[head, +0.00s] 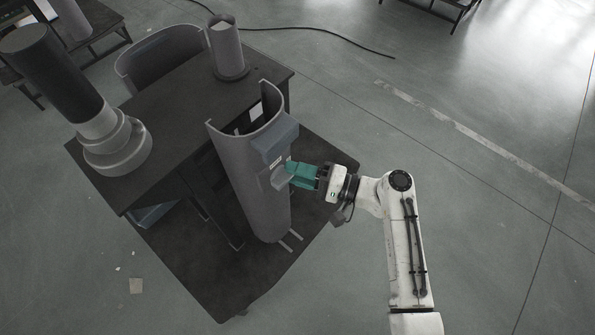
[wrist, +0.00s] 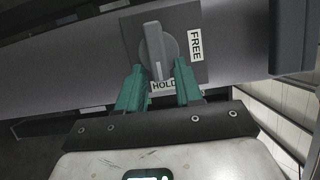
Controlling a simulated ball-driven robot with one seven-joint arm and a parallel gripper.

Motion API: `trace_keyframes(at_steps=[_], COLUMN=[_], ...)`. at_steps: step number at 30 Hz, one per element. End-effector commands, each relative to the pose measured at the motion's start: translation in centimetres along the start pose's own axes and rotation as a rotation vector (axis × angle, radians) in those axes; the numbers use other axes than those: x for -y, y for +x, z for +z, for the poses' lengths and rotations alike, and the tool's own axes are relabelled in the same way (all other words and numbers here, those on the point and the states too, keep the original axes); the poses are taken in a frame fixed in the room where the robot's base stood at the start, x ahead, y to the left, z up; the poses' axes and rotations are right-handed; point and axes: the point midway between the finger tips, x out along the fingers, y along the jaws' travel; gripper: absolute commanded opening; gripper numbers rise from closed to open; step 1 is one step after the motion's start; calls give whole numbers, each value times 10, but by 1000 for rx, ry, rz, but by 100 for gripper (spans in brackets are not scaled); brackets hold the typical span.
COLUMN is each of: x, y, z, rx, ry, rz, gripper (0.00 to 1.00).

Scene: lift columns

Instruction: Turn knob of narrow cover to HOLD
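The narrow cover (head: 240,170) is a tall grey curved shell standing upright on a dark platform. Its knob (wrist: 153,42) is a grey disc with a raised bar, on a dark plate in the wrist view. The bar stands nearly upright in the picture, and its lower end, with a pale line, points to the HOLD label (wrist: 164,86). The FREE label (wrist: 195,45) is to the right. My gripper (wrist: 160,65) has teal fingers apart, on either side of the bar's lower end; I see no clear contact. In the head view my gripper (head: 288,168) reaches the cover from the right.
A blue-grey box (head: 276,138) juts from the cover above my gripper. The floor to the right is clear.

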Motion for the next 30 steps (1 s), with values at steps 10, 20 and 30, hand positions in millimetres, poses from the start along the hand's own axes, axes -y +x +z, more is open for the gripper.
trace_keyframes(at_steps=[10,20,30], x=[0,-1,0], y=[-1,-47,-100], z=[0,-1,0], rx=[0,-4,0], ry=[-2,-1,-2], rz=[-1,-1,-1], gripper=[45,45,45])
